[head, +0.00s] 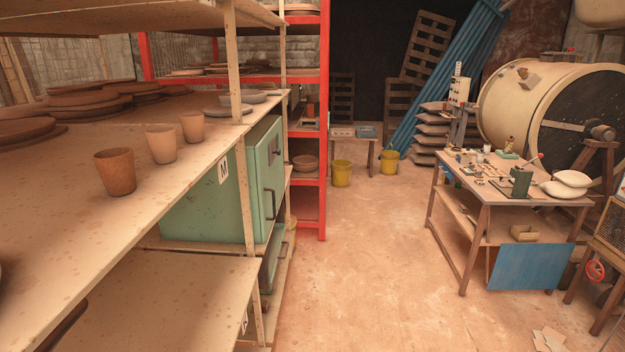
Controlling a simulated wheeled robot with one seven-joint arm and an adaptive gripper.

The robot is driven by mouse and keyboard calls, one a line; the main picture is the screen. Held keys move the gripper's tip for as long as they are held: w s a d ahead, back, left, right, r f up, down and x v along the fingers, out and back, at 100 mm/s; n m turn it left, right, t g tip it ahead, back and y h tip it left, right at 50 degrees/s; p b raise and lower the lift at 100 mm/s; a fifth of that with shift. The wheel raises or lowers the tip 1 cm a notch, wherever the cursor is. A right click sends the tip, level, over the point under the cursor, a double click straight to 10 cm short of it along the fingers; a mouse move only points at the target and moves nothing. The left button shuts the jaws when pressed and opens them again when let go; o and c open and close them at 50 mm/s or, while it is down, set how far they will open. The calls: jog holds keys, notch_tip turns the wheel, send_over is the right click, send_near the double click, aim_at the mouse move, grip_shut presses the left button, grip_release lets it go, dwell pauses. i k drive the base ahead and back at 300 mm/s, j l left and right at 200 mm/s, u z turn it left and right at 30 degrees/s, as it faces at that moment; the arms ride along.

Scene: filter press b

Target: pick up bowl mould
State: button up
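I cannot tell for certain which thing is the bowl mould. A shallow grey bowl-like piece (249,97) sits at the far end of the wooden shelf on the left, beside a flat grey dish (228,111). A brown bowl (305,162) stands on a lower level of the red rack further back. Two pale rounded pieces (572,179) lie on the right end of the workbench. My gripper is not in view.
The wooden shelf (130,215) fills the left side, with several clay pots (115,172) and stacked discs. A green cabinet (215,205) stands under it. The cluttered workbench (470,190) and a large drum (535,110) are at right. The floor between (365,255) is clear.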

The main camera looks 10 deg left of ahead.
aim_at(249, 96)
jog(key=i+l+u, duration=0.15)
jog(key=i, duration=1.95)
jog(key=j, duration=0.05)
